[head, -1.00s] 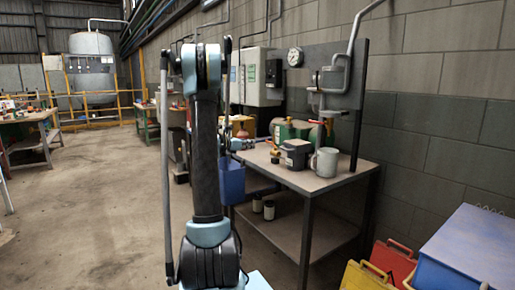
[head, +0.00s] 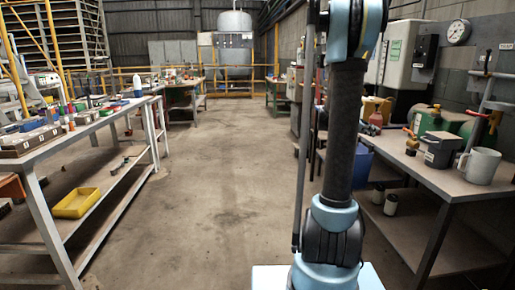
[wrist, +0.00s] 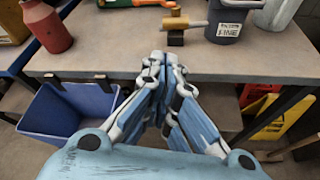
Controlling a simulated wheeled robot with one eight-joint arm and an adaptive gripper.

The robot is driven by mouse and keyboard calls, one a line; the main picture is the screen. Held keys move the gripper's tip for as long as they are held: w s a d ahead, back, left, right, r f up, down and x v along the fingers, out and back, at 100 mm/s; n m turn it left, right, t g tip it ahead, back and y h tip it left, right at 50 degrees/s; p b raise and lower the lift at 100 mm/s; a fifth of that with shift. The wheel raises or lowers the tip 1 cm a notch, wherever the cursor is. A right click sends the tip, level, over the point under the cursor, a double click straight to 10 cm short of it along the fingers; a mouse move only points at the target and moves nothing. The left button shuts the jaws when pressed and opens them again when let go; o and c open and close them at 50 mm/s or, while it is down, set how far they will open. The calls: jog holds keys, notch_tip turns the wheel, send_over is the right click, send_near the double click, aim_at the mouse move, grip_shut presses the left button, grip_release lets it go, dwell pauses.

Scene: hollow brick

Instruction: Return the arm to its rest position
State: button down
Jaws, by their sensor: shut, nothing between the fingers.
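My gripper (wrist: 164,58) shows in the wrist view with its fingers together and nothing between them. Its tips lie in front of the workbench (wrist: 90,62), close to the bench's front edge in the picture. In the head view my arm stands upright right of the middle, and the gripper itself is not in that view.
The workbench (head: 447,182) at right carries a grey mug (head: 480,166), a dark labelled pot (head: 440,149) and a red bottle (wrist: 47,28). A blue bin (wrist: 70,112) hangs at its edge. A long table (head: 75,130) with a yellow tray (head: 76,203) stands left. The floor between is clear.

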jog(key=s+a+f+m+y, duration=0.4)
jog(key=s+a+f+m, duration=0.1)
jog(key=s+a, duration=0.6)
jog(key=s+a+f+m+y, duration=0.5)
jog(key=s+a+f+m, duration=0.1)
jog(key=s+a, duration=0.6)
jog(key=s+a+f+m+y, duration=0.4)
jog(key=s+a+f+m, duration=0.1)
jog(key=s+a, duration=0.6)
jog(key=shift+s+a+f+m+g, duration=0.25)
jog(key=shift+s+m+g, duration=0.05)
jog(key=shift+s, duration=0.75)
